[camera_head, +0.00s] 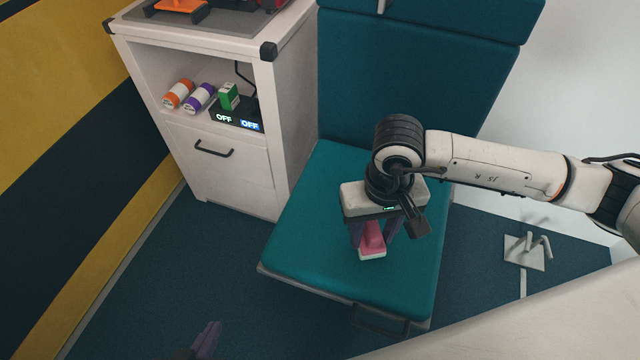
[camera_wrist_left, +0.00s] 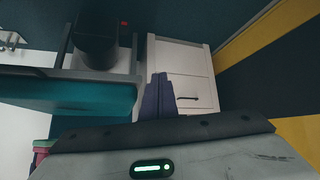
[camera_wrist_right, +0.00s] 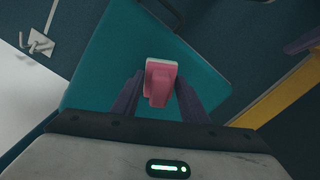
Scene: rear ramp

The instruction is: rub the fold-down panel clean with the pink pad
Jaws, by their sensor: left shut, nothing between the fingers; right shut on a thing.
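The fold-down panel (camera_head: 315,240) is a flat teal pad with a dark handle at its front edge, folded down level. The pink pad (camera_head: 373,240) has a pink grip and a pale base. My right gripper (camera_head: 376,238) is shut on the pink pad over the right-hand middle of the panel; the pad also shows between the fingers in the right wrist view (camera_wrist_right: 160,82). I cannot tell whether its base touches the panel. No dirt is clear on the teal surface. My left gripper (camera_head: 208,338) is shut and empty, low in front of the panel's left side.
A white cabinet (camera_head: 285,120) stands left of the panel. Its shelf holds an orange can (camera_head: 178,94), a purple can (camera_head: 199,98), a green box (camera_head: 228,96) and a dark unit reading OFF (camera_head: 237,119). A teal backrest (camera_head: 410,75) rises behind. A pale bracket (camera_head: 524,252) is on the right.

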